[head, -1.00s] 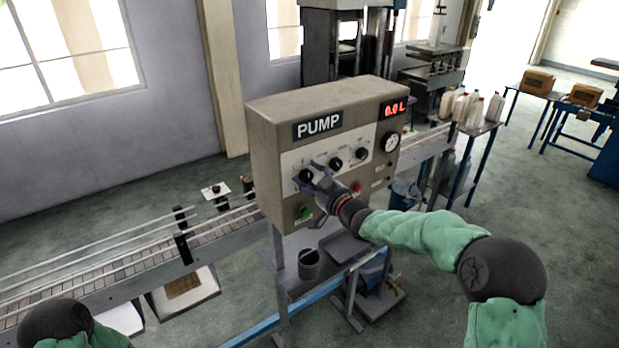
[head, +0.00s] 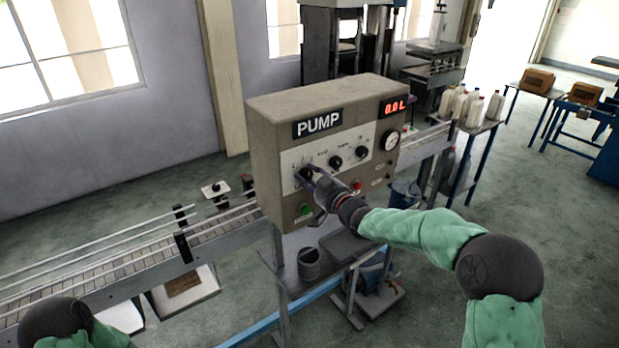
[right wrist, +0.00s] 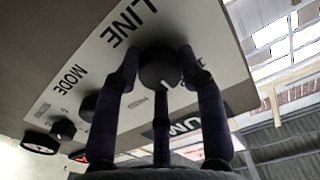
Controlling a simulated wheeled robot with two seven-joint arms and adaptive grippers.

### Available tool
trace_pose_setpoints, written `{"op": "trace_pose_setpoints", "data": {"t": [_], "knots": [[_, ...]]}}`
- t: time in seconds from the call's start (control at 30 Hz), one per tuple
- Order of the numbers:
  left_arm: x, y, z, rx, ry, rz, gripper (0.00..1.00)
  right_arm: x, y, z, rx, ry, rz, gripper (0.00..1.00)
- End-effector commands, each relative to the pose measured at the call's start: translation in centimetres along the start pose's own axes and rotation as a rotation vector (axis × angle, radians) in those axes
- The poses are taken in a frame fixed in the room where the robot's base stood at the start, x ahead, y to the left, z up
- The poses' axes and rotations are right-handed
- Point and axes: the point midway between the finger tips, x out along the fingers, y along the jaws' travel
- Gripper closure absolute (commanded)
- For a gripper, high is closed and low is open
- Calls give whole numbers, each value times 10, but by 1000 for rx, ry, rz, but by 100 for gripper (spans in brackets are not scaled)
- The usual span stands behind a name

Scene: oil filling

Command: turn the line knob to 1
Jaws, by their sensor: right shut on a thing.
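The grey PUMP box (head: 270,125) stands with its white knob panel (head: 318,155) facing me. In the right wrist view the black line knob (right wrist: 160,68) sits beside the printed word LINE, with a white pointer mark on its face. My right gripper (head: 305,174) is at this leftmost knob in the head view and mostly hides it there. In the right wrist view the dark fingers of my right gripper (right wrist: 160,70) are shut on the knob from both sides. The printed numbers around it are partly hidden behind the fingers. My left gripper is out of view.
Two more black knobs (head: 336,163) (head: 362,153) sit to the right on the panel. A green button (head: 304,209) and a red button (head: 356,187) are below. A dial gauge (head: 391,141) and a display reading 0.0 L (head: 395,107) are at the right.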

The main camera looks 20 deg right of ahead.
Motion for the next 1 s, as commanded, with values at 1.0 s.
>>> {"op": "trace_pose_setpoints", "data": {"t": [1.0], "knots": [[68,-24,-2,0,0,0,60,0,0,-2,-436,15,2,92]]}}
